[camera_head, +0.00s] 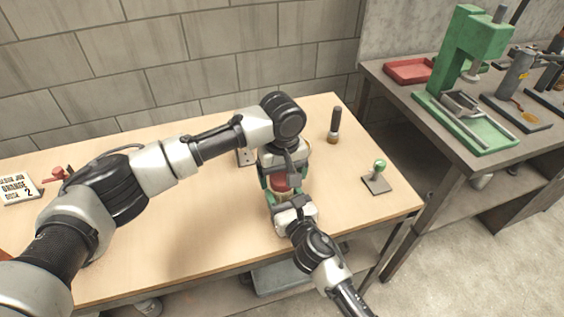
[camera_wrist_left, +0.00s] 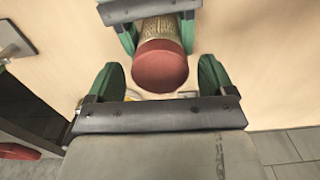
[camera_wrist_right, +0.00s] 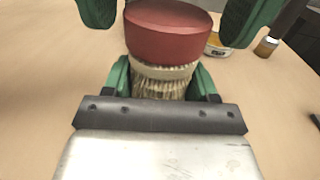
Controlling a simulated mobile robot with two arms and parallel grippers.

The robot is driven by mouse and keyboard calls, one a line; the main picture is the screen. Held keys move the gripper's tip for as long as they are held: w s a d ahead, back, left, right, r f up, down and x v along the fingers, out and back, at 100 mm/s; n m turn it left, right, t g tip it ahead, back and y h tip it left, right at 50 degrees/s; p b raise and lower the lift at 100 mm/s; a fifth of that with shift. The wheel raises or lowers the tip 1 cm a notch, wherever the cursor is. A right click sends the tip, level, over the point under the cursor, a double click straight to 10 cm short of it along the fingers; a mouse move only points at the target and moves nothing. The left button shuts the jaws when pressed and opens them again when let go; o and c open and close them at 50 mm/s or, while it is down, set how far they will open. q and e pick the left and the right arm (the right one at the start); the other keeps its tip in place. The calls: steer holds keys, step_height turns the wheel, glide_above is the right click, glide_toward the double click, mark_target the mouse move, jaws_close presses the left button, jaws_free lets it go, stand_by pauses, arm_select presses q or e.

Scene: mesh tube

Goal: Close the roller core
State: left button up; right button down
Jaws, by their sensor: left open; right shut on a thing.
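The roller core (camera_wrist_right: 165,85) is a tan, ribbed mesh tube with a red cap (camera_head: 281,182) on its end, held near the table's right part. In the right wrist view, my right gripper (camera_wrist_right: 163,76) is shut on the tube below the cap, a green finger on each side. My left gripper (camera_wrist_left: 163,72) is open, its green fingers on either side of the red cap with gaps showing. The red cap also shows in the left wrist view (camera_wrist_left: 160,68). The tube's lower end is hidden, and I cannot tell whether the cap is fully seated.
A dark-handled tool (camera_head: 335,124) stands behind on the wooden table (camera_head: 190,245). A green ball on a stand (camera_head: 378,172) is to the right. A side bench holds a green press (camera_head: 470,50) and red tray (camera_head: 408,70). The table's left middle is clear.

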arm_select(q)
steer(key=shift+f, duration=0.25)
steer(key=c, duration=0.9)
steer(key=m, duration=0.4)
steer(key=shift+c, duration=0.3)
steer(key=m, duration=1.2)
steer(key=shift+f+m, duration=0.1)
steer(key=shift+m, duration=0.2)
steer(key=m, duration=0.5)
steer(key=o, duration=1.1)
